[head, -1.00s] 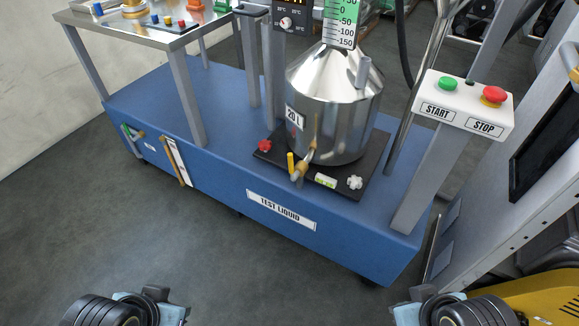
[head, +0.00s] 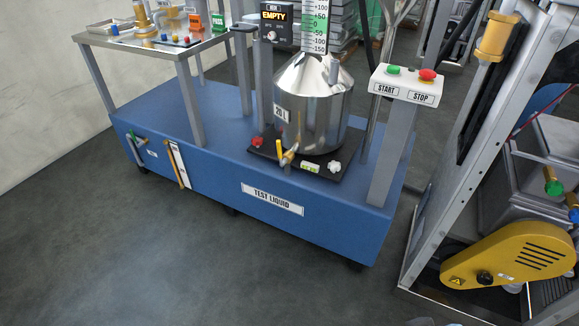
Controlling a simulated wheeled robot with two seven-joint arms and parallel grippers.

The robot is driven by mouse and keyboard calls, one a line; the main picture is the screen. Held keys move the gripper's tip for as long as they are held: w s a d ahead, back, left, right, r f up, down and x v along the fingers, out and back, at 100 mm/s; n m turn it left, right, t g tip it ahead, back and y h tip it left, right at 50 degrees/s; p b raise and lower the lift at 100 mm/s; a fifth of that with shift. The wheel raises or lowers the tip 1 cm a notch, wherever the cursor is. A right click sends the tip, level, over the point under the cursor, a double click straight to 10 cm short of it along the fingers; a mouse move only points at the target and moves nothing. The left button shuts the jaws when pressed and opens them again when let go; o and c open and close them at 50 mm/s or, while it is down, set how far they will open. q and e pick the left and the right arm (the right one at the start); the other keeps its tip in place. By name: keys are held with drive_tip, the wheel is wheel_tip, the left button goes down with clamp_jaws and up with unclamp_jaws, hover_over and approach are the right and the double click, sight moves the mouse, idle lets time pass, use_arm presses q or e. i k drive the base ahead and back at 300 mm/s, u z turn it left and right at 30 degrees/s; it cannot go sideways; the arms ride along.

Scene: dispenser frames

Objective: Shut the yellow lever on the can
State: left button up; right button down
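The can (head: 318,102) is a shiny steel vessel with a conical top and a "20 L" label, on a black plate (head: 325,170) on the blue base. A brass tap (head: 289,158) sticks out low on its front. The yellow lever (head: 279,150) stands roughly upright at the tap's left side. Whether the tap is open cannot be told. Neither gripper is in view, and nothing touches the lever.
The blue "TEST LIQUID" base (head: 225,190) carries a steel table (head: 100,43) at left and a START/STOP box (head: 406,85) at right. A metal frame (head: 455,150) with a yellow cover (head: 510,257) stands further right. The floor (head: 190,265) in front is clear.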

sight(282, 162)
drive_tip(key=u, duration=0.4)
drive_tip(key=i, duration=1.15)
drive_tip(key=z, duration=0.25)
